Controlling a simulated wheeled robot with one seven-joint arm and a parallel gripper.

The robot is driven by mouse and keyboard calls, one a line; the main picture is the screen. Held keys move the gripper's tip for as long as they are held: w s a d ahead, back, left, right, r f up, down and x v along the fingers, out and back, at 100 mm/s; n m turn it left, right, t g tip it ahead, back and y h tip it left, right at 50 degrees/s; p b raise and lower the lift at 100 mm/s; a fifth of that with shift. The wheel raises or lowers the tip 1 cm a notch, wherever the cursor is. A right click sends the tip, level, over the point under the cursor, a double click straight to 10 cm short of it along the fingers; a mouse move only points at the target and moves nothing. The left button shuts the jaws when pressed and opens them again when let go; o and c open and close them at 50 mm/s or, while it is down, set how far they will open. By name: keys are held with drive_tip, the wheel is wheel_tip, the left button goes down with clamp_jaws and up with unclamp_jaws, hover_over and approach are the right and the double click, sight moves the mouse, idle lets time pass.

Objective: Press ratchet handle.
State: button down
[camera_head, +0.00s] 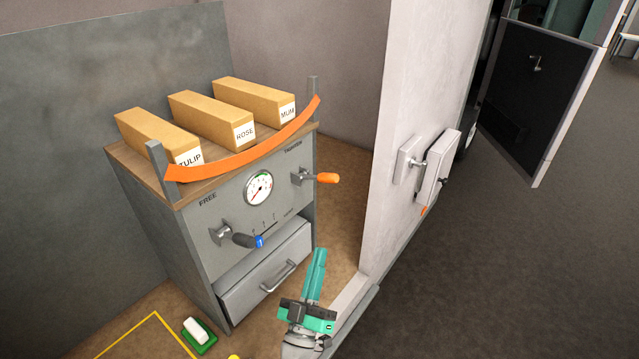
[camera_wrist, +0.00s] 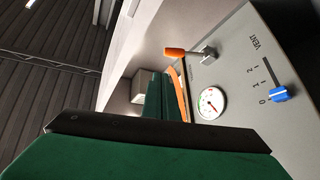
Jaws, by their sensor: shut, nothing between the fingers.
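The ratchet handle (camera_head: 326,178) is a short lever with an orange grip, mounted on the upper right of the grey cabinet's front panel under small lettering. It sticks out to the right in the head view. The orange grip also shows in the wrist view (camera_wrist: 176,52), at the upper middle. My gripper (camera_head: 319,254) has teal fingers, shut and empty, pointing up in the picture below the handle and to the right of the drawer. It is apart from the handle. An orange strap (camera_head: 245,159) curves across the cabinet top's front between two grey posts.
A drawer (camera_head: 265,275) with a handle is below. Boxes labelled TULIP (camera_head: 158,138), ROSE and MUM stand on top. A pale wall (camera_head: 415,90) rises close on the right.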

drive_tip(key=w+a+r+m+g+h, duration=0.1)
drive_tip(key=w+a+r+m+h, duration=0.1)
drive_tip(key=w+a+r, duration=0.3)
drive_tip(key=w+r+h, duration=0.1)
drive_tip(key=w+r, duration=0.3)
drive_tip(key=w, duration=0.2)
drive_tip(key=shift+a+g+h, duration=0.3)
drive_tip(key=shift+h, duration=0.1)
drive_tip(key=shift+a+r, duration=0.1)
wheel_tip(320, 180, up, 5)
hover_over(319, 179)
drive_tip(key=s+a, duration=0.2)
drive_tip(key=shift+d+f, duration=0.35)
drive_tip(key=shift+f, duration=0.3)
drive_tip(key=shift+d+f, duration=0.3)
drive_tip(key=shift+f, duration=0.35)
drive_tip(key=shift+d+f, duration=0.35)
drive_tip(key=shift+f, duration=0.3)
